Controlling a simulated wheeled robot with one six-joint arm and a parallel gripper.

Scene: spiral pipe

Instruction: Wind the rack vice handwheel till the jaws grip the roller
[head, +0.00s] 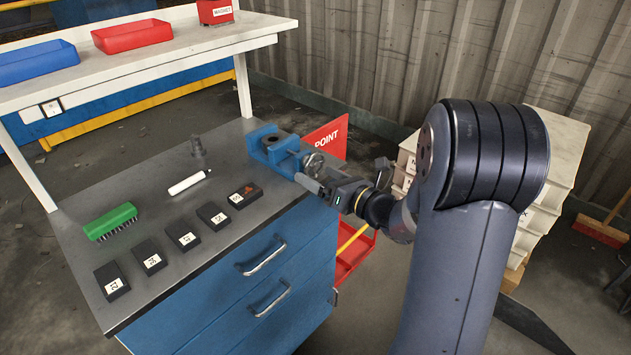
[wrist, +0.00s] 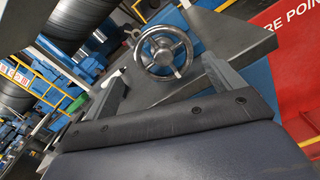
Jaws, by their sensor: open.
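The blue rack vice (head: 268,150) stands on the right end of the grey bench top. Its metal handwheel (head: 314,161) faces my gripper (head: 308,171). In the wrist view the handwheel (wrist: 164,52) is a shiny spoked ring, upper centre. My gripper (wrist: 160,70) is open there, one finger on each side of the wheel, and nothing is visibly held. I cannot tell whether the fingers touch the rim. A dark round part shows at the top of the vice; I cannot tell whether it is the roller or how the jaws sit against it.
On the bench (head: 150,165) lie a green brush (head: 110,222), a white cylinder (head: 187,183) and several black numbered blocks (head: 150,257). A red sign (head: 326,138) stands behind the vice. White stacked bins (head: 560,150) are at right. The shelf above holds trays.

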